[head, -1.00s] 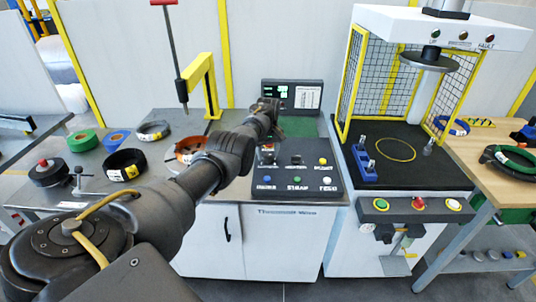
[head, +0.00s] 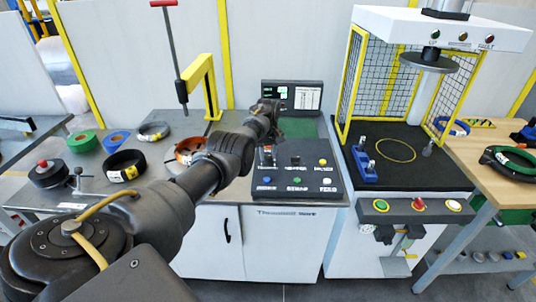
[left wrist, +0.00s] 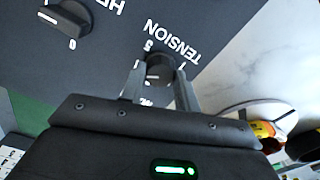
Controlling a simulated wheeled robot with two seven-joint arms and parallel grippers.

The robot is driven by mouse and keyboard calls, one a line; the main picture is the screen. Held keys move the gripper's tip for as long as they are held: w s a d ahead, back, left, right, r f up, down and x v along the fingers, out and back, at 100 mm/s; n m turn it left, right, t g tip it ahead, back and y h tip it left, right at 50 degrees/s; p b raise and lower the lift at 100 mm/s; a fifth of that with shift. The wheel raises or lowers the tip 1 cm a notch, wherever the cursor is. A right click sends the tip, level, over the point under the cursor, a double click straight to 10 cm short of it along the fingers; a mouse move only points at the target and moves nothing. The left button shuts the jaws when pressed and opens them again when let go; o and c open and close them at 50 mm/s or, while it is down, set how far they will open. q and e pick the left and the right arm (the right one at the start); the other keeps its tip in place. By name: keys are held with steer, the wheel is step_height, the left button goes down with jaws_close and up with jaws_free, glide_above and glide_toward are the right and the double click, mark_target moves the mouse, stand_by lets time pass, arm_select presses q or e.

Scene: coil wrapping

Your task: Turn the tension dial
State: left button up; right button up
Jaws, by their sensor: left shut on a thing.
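The tension dial (left wrist: 159,60) is a dark round knob on the black control panel (head: 312,178), beside the printed word TENSION in the left wrist view. My left gripper (left wrist: 160,76) has one finger on each side of the dial and is shut on it. In the head view my left gripper (head: 268,136) is over the upper left of the panel, and my arm and hand partly hide that area. The dial's pointer is hard to make out between the fingers. My right gripper is in neither view.
A second dial (left wrist: 66,20) with a white pointer is beside the tension dial. Coloured buttons, including a blue one (head: 267,180), line the panel. A display (head: 292,96) stands behind. Coils, including a black one (head: 125,165), lie on the bench to the left.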

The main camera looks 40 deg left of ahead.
arm_select(q)
steer(key=m, duration=0.5)
steer(key=shift+m, duration=0.4)
steer(key=m, duration=0.5)
steer(key=shift+b, duration=0.3)
steer(key=shift+m, duration=0.4)
steer(key=o, duration=1)
steer(key=shift+c, duration=0.2)
